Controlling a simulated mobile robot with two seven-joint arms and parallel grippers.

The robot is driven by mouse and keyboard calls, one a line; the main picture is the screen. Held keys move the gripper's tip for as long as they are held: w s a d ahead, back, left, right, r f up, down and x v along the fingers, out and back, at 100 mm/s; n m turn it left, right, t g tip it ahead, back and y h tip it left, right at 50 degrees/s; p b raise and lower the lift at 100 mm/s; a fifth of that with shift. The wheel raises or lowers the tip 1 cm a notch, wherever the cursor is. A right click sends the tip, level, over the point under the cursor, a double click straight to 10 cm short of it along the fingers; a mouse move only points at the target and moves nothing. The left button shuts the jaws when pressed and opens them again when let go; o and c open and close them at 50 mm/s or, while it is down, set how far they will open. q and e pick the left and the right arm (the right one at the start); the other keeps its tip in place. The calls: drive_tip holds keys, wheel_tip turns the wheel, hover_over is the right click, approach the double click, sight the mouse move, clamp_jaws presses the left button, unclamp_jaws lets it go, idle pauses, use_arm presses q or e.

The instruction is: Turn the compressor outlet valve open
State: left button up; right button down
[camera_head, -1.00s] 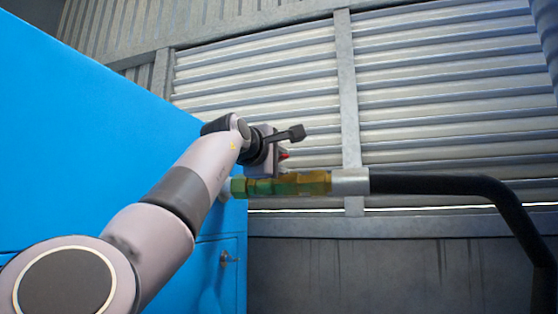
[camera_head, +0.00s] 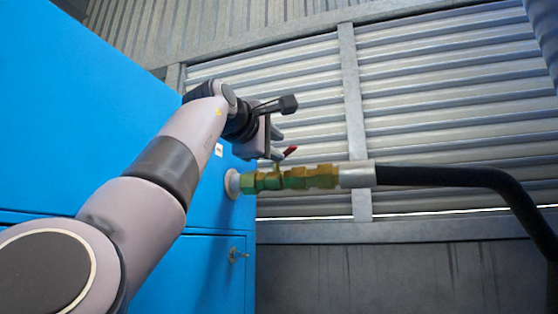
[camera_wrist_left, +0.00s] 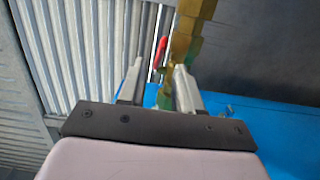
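The compressor outlet valve is a brass-green fitting (camera_head: 296,178) on a pipe stub from the blue cabinet, with a small red handle (camera_head: 290,151) on its upper side. My left gripper (camera_head: 280,144) is just above the fitting, with its fingers reaching toward the handle. In the left wrist view, my left gripper (camera_wrist_left: 158,86) is open, with a gap between its fingers. The red handle (camera_wrist_left: 161,50) shows beyond the fingertips, between their lines, beside the brass fitting (camera_wrist_left: 187,40). I cannot tell whether a finger touches the valve. My right gripper is not in view.
A grey metal collar (camera_head: 357,174) joins the fitting to a thick black hose (camera_head: 450,178) that bends down at the right. The blue cabinet (camera_head: 90,120) fills the left, with a small latch (camera_head: 236,254) below the valve. A slatted metal wall (camera_head: 430,120) stands behind.

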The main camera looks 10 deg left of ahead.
use_arm(q)
drive_tip(key=shift+s, duration=0.3)
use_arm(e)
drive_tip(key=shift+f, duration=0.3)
